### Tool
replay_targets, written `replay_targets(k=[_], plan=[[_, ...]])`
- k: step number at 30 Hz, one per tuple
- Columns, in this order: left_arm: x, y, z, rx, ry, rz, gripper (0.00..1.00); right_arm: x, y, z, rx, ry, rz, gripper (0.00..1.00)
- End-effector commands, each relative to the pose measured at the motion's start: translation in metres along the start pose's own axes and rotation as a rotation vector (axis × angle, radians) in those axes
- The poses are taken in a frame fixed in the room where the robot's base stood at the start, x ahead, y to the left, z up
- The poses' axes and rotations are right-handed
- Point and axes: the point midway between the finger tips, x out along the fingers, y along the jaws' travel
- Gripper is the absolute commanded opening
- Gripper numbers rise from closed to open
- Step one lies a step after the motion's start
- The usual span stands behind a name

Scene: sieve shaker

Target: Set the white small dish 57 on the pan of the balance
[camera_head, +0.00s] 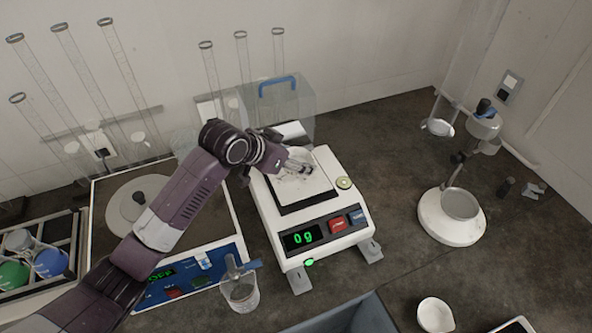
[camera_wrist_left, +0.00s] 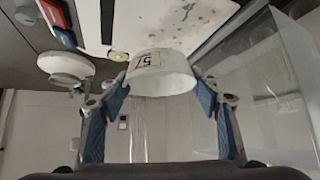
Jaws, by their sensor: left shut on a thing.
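The white small dish 57 (camera_wrist_left: 162,75) is between the blue-padded fingers of my left gripper (camera_wrist_left: 160,103), with its number label showing in the left wrist view. My left gripper (camera_head: 297,167) is shut on it, over the pan (camera_head: 308,190) of the balance (camera_head: 318,217). In the head view the dish (camera_head: 290,157) is partly hidden by the gripper. The balance display reads 0 g. I cannot tell whether the dish touches the pan. My right gripper is not in view.
A clear cover with a blue handle (camera_head: 278,84) stands behind the balance. A glass beaker (camera_head: 240,292) is at its front left. A white-based stand (camera_head: 450,217) is to the right. A white bowl (camera_head: 435,314) is at the front right. Bare counter lies between balance and stand.

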Motion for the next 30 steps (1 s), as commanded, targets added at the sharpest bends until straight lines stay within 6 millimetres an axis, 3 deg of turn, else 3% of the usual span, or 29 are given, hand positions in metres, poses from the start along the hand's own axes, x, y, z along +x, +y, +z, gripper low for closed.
replay_targets(k=[14, 27, 28, 30], plan=[[0.04, 0.001, 0.04, 0.0, -0.001, 0.001, 0.35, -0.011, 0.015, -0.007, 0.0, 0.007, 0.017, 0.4], [0.046, 0.0, 0.046, 0.001, 0.001, -0.001, 0.35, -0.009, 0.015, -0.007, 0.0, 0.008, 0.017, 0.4], [0.045, 0.0, 0.045, 0.001, 0.001, -0.001, 0.61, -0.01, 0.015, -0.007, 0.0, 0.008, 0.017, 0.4], [0.045, 0.0, 0.045, 0.001, 0.001, -0.001, 0.68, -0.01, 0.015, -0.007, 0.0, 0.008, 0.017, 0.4]])
